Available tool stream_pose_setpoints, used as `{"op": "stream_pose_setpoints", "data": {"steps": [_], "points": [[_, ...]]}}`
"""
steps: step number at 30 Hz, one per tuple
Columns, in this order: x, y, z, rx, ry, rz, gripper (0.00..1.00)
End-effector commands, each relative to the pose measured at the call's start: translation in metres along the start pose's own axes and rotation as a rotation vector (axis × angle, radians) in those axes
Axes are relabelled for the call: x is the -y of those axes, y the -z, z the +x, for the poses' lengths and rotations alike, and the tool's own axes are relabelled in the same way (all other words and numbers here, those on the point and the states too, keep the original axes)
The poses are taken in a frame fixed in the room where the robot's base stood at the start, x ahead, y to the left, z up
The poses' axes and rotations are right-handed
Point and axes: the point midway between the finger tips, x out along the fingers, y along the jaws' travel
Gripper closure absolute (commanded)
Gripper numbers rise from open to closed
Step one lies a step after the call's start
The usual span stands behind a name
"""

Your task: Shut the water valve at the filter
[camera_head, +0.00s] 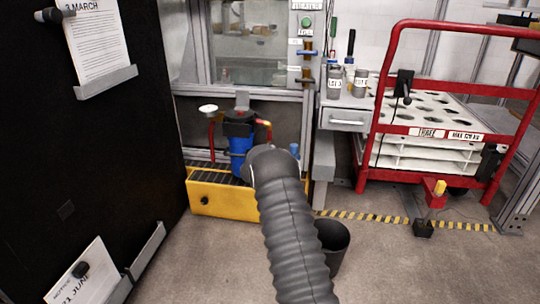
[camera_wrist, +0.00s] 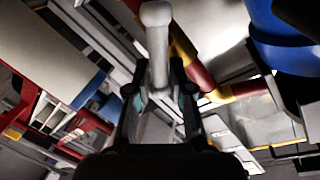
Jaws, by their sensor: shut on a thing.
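The water filter (camera_head: 240,145) has a blue body and a black head, and stands at the back in a yellow tray (camera_head: 232,200). In the wrist view its blue body (camera_wrist: 278,32) is at the upper right. A pale grey valve handle (camera_wrist: 156,40) with a rounded end stands between my fingers. My gripper (camera_wrist: 158,98) is shut on this handle. A red and yellow pipe (camera_wrist: 193,65) runs just behind it. In the head view my own arm covers the gripper and the handle.
A white round piece (camera_head: 208,108) sits above a red pipe left of the filter. A black panel (camera_head: 120,130) stands close on the left. A dark bin (camera_head: 333,240) is right of my arm. A red trolley (camera_head: 378,110) stands at right.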

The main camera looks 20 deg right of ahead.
Motion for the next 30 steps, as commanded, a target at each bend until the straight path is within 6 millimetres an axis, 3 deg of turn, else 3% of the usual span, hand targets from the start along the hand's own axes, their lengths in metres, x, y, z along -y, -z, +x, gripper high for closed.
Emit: {"op": "stream_pose_setpoints", "data": {"steps": [18, 30], "points": [[-0.015, -0.004, 0.003, 0.112, -0.002, 0.56, 1.0], [-0.02, -0.009, 0.004, 0.16, -0.002, 0.801, 1.0]]}}
